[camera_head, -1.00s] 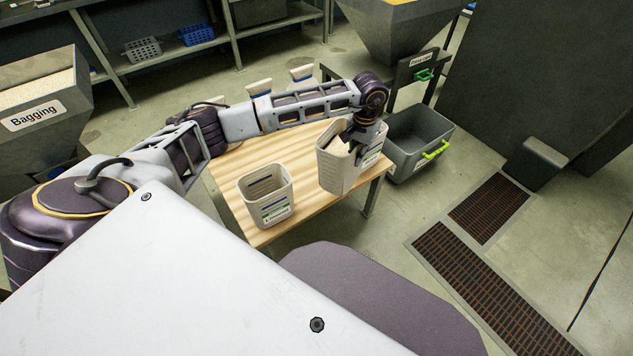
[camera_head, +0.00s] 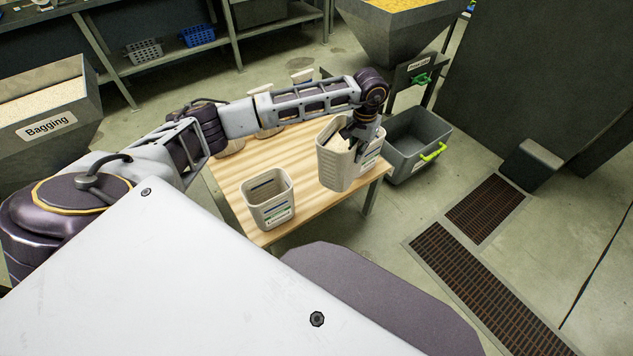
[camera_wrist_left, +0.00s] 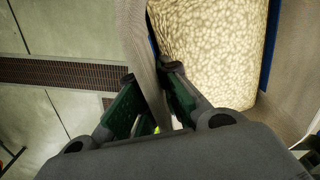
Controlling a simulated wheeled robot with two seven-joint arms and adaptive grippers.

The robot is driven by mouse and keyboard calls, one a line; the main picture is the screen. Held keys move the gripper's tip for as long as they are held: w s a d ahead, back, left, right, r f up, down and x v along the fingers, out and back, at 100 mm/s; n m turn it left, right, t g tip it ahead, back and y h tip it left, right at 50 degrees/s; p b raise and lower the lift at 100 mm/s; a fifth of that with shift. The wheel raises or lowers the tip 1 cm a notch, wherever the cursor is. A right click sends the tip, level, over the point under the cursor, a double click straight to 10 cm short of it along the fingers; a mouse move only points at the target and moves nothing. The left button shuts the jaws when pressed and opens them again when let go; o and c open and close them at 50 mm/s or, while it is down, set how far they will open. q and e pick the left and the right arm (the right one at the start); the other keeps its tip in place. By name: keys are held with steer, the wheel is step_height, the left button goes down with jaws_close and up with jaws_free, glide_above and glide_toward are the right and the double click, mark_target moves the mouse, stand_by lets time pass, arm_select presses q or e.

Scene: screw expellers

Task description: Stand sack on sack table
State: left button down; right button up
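The wooden table (camera_head: 240,168) stands in front of me. Two pale upright things that look like sacks, one of them here (camera_head: 302,77), show at its back edge, mostly hidden behind my left arm. A large pale bin (camera_head: 334,170) stands at the table's right end, with pale grainy contents (camera_wrist_left: 212,45). My left gripper (camera_head: 352,138) reaches down at this bin's rim. In the left wrist view its fingers (camera_wrist_left: 150,75) are drawn together on both sides of the bin wall and appear shut on it. My right gripper is not in view.
A smaller labelled bin (camera_head: 267,205) stands on the table's near edge. A grey crate (camera_head: 405,160) with a green handle is on the floor right of the table. A hopper marked Bagging (camera_head: 50,125) is at left, another hopper (camera_head: 400,30) behind. Floor grates (camera_head: 480,265) lie at right.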

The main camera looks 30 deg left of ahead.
mark_target(320, 134)
arm_select(q)
steer(key=shift+s+a+r+n, duration=0.2)
steer(key=shift+a+r+n, duration=0.2)
steer(key=shift+n, duration=0.6)
steer(key=shift+s+a+r+n+g, duration=0.1)
steer(key=shift+s+a+r+n, duration=1.2)
steer(key=shift+n, duration=2.05)
steer(key=shift+s+a+r+n+g, duration=0.1)
steer(key=shift+s+a+r+n, duration=0.45)
steer(key=shift+a+n, duration=2.05)
steer(key=shift+s+a+r+n+g, duration=0.1)
steer(key=shift+s+a+r+n, duration=0.8)
steer(key=shift+n, duration=3.15)
steer(key=shift+a+r+n, duration=0.1)
steer(key=shift+r+n, duration=0.05)
steer(key=shift+n, duration=0.15)
